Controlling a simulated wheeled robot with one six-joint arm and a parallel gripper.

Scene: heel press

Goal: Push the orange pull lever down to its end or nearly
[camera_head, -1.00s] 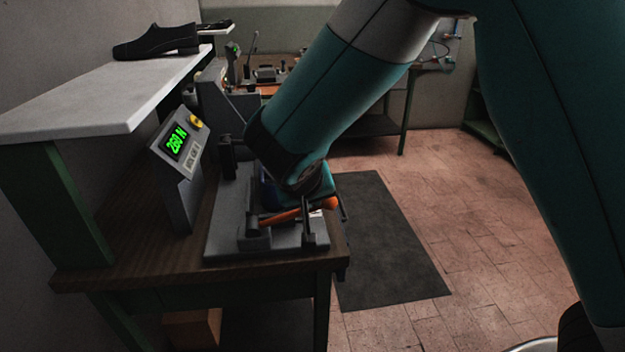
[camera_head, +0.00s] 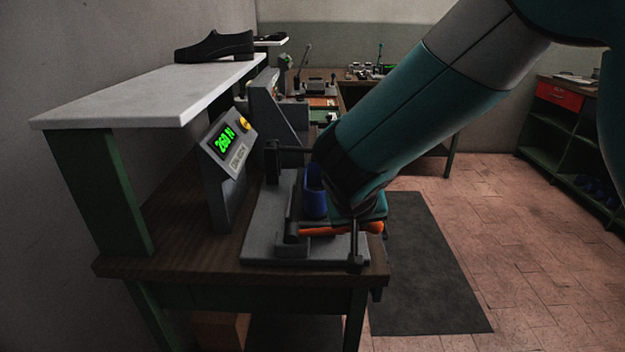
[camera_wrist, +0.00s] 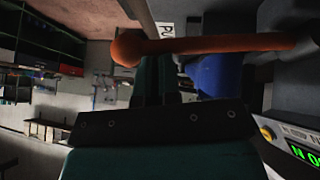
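The orange pull lever (camera_head: 340,229) lies almost level across the front of the grey press base (camera_head: 262,232). Its rounded free end points right in the head view. In the wrist view the lever (camera_wrist: 215,44) runs across the upper part of the picture, just beyond my gripper's fingertips (camera_wrist: 157,60). My gripper's two dark green fingers are side by side with little gap and hold nothing. They are at the lever, nearer its free end; contact is hard to tell. In the head view my wrist hides the fingertips.
A blue part (camera_head: 315,196) stands on the press behind the lever. A thin dark post (camera_head: 355,248) rises at the base's front right. A display (camera_head: 226,144) shows 260 N at left. A white shelf (camera_head: 150,95) with a black shoe (camera_head: 215,47) is above. Floor at right is open.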

